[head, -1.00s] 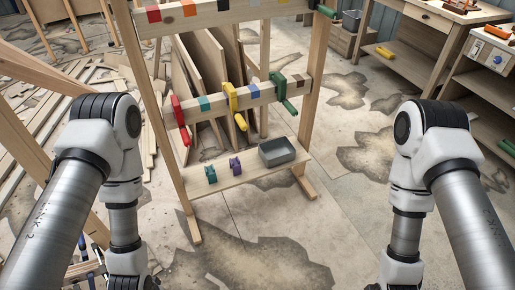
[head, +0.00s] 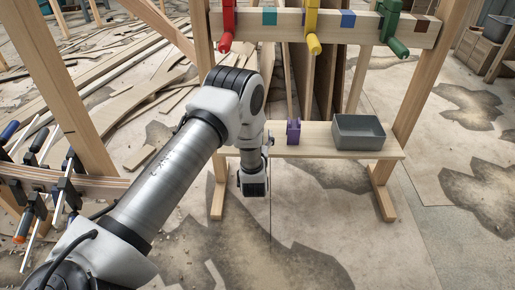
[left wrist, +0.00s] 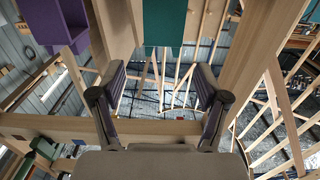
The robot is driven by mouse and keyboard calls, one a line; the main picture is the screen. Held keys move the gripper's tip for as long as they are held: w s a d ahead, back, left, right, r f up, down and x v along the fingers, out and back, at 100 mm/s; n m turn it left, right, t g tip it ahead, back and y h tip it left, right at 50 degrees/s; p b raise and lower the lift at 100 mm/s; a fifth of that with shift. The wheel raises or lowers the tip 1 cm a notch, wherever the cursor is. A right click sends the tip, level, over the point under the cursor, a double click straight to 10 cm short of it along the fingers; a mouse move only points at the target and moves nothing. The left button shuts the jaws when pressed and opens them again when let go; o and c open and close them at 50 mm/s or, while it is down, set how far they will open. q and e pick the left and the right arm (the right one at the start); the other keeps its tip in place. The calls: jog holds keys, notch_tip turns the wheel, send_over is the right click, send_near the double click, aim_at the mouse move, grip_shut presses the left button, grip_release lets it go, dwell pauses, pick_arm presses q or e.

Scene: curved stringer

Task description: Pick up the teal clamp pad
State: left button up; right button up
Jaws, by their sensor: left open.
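The teal clamp pad (left wrist: 165,22) shows at the top centre of the left wrist view, ahead of the gap between my fingers. In the head view the arm hides it. My left gripper (left wrist: 161,78) is open and empty, with one finger on each side of the gap. No contact with the pad shows. In the head view my left arm reaches to the left end of the low shelf, and the fingers are hidden. The purple clamp pad (head: 293,132) stands on the shelf just right of my arm. It also shows at the upper left of the left wrist view (left wrist: 62,22). My right gripper is not in view.
The low wooden shelf (head: 345,143) carries a grey bin (head: 359,132) at its right. A rail (head: 340,27) above holds red (head: 228,25), yellow (head: 313,25) and green (head: 392,25) clamps. Wooden posts (head: 420,75) flank the rack. The floor in front is clear.

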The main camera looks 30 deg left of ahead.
pick_arm(q)
jog(key=b+x, duration=0.4)
jog(key=x, duration=0.3)
jog(key=shift+w+a+f+b, duration=0.15)
jog(key=shift+a+f+b, duration=0.05)
jog(key=shift+a+b, duration=0.15)
jog(key=shift+w+r, duration=0.15)
jog(key=shift+r, duration=0.1)
jog(key=c, duration=1.2)
